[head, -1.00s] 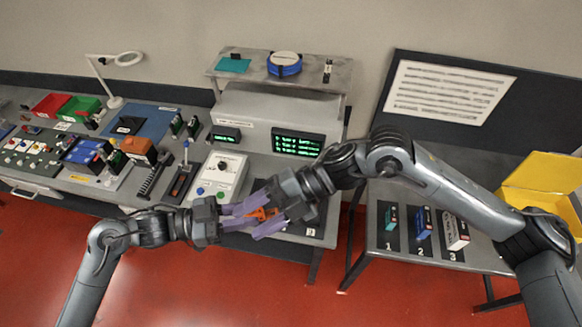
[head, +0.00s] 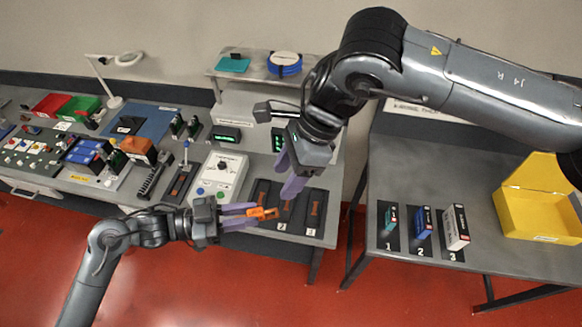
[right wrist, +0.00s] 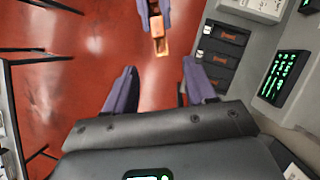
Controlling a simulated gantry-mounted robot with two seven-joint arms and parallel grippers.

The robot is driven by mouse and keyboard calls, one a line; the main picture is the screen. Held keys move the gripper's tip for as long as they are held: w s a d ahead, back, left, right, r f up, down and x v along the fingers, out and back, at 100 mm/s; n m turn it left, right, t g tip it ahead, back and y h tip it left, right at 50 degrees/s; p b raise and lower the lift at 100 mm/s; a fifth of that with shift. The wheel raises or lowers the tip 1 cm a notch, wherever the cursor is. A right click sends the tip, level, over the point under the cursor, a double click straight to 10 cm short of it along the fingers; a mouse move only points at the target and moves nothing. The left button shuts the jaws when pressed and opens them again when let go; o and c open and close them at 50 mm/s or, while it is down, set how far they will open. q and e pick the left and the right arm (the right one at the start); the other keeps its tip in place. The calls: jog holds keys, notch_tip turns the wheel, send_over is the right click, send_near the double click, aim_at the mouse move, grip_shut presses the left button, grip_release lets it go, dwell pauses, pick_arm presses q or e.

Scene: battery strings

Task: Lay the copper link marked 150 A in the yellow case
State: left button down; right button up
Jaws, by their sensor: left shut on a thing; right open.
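My left gripper (head: 240,216) is shut on an orange copper link (head: 264,213), held in front of the bench edge. The link also shows in the right wrist view (right wrist: 161,46), with the left fingers (right wrist: 154,14) around its far end. No marking on it is readable. My right gripper (head: 289,175) is open and empty, above and to the right of the link; its fingers frame the lower middle of the right wrist view (right wrist: 157,92).
Dark numbered pads with reddish-brown links (head: 315,210) lie at the bench's front edge. A white meter box (head: 218,178) is left of them. Small boxes on numbered mats (head: 454,228) stand left of the case. A gap separates the bench and right table (head: 385,180).

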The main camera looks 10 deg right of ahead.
aim_at(267, 212)
jog(key=shift+n, duration=0.4)
jog(key=x, duration=1.1)
jog(key=shift+w+d+f, duration=0.2)
jog(key=shift+d+f, duration=0.05)
jog(key=shift+d, duration=0.1)
pick_arm(q)
jog(key=shift+s+d, duration=0.1)
pick_arm(e)
jog(key=shift+w, duration=0.1)
grip_shut()
pick_arm(q)
jog(key=c, duration=1)
grip_release()
jog(key=shift+o, duration=0.8)
